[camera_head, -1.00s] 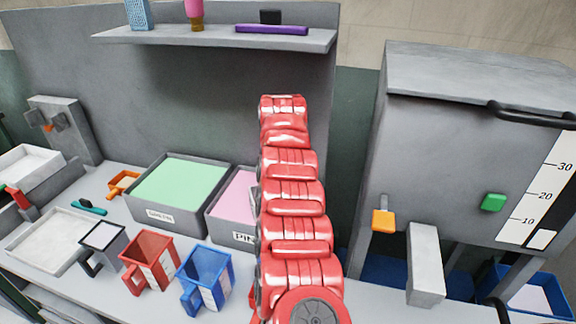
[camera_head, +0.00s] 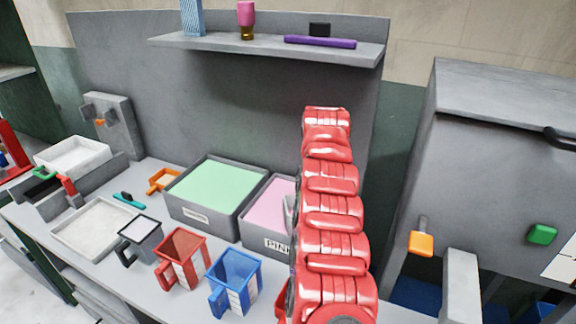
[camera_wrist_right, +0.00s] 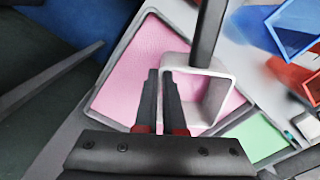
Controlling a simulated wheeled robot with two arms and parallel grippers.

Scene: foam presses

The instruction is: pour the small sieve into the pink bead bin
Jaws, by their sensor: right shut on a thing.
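The pink bead bin (camera_head: 250,238) stands behind the front row of cups, its label partly covered by my right arm. In the right wrist view its pink fill lies below my right gripper (camera_wrist_right: 161,75). That gripper is shut on the small sieve (camera_wrist_right: 219,95), a pale square frame with a dark bar, over the bin. Pink shows through the frame. In the head view only a pale edge of the sieve (camera_head: 289,205) shows beside my red arm. Whether beads are in it I cannot tell. My left gripper is not in view.
A green-filled bin (camera_head: 205,228) adjoins on the left. A red cup (camera_head: 171,262), a blue cup (camera_head: 226,281) and a grey cup (camera_head: 142,243) stand in front. A shelf (camera_head: 270,50) hangs above. A grey machine (camera_head: 490,160) stands at right.

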